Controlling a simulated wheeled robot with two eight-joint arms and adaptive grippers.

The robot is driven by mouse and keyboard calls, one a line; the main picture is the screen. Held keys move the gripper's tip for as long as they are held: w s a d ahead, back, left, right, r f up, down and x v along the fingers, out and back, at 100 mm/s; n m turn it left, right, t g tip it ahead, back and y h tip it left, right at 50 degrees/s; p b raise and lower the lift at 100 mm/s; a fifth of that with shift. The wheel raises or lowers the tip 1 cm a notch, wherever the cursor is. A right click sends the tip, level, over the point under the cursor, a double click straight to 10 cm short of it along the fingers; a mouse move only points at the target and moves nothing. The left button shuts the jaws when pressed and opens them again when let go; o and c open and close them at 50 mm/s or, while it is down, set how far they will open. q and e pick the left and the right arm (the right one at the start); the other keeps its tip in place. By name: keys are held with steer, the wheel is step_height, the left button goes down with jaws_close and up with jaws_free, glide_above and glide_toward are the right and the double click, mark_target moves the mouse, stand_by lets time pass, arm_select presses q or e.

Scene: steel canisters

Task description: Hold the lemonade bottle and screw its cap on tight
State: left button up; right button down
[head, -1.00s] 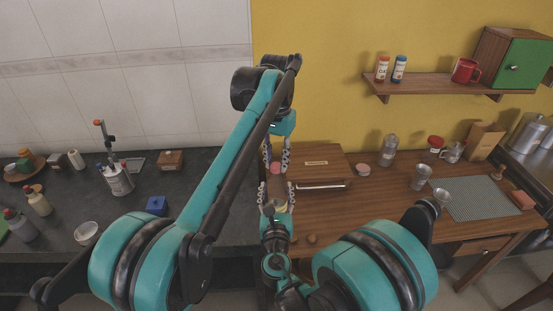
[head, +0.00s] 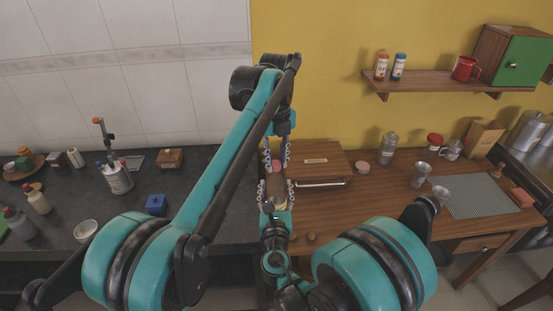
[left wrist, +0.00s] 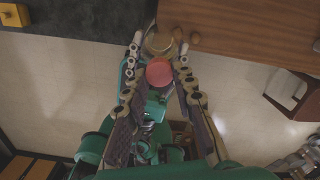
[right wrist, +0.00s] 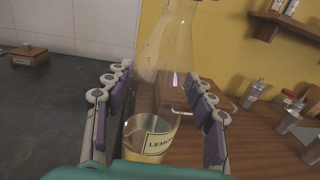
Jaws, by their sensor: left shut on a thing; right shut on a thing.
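The lemonade bottle (right wrist: 168,50) is clear glass with a pale yellow label (right wrist: 150,142). My right gripper (right wrist: 155,95) is shut on it, with a finger on each side, and its neck runs out of the top of the right wrist view. In the head view it shows between the right fingers (head: 277,190). The round pinkish-red cap (left wrist: 159,71) lies between the fingers of my left gripper (left wrist: 160,52), which is shut on it. The left gripper points down from above the bottle in the head view (head: 276,160). How far the cap is threaded is hidden.
Metal cups (head: 421,174) and a grey mat (head: 480,196) lie further right.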

arm_select(q)
steer(key=m, duration=0.6)
steer(key=shift+a, duration=0.1)
steer(key=o, duration=0.7)
steer(key=shift+c, duration=0.2)
steer(key=shift+r, duration=2.25)
steer(key=shift+c, duration=0.2)
